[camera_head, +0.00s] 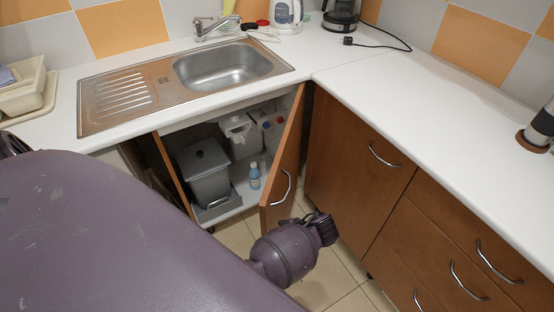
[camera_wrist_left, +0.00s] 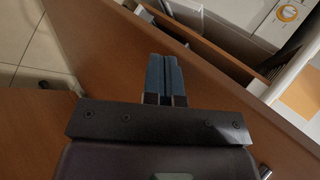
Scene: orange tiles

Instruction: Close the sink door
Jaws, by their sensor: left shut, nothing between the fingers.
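The sink door (camera_head: 285,165) is a brown wooden panel with a curved metal handle. It stands open, swung outward from the right side of the cabinet under the sink. My left gripper (camera_head: 326,228) is low in front of the door, to the right of its free edge and handle. In the left wrist view, its dark fingers (camera_wrist_left: 166,78) are shut together and empty. A brown wooden panel (camera_wrist_left: 110,60) lies close behind them; I cannot tell whether they touch it. My right gripper is in neither view.
The open cabinet holds a grey bin (camera_head: 204,170), a blue bottle (camera_head: 254,175) and white containers (camera_head: 240,135). A closed wooden cabinet (camera_head: 345,160) and drawers (camera_head: 440,255) stand on the right. The white worktop (camera_head: 420,100) lies above. Tiled floor (camera_head: 345,275) is free between.

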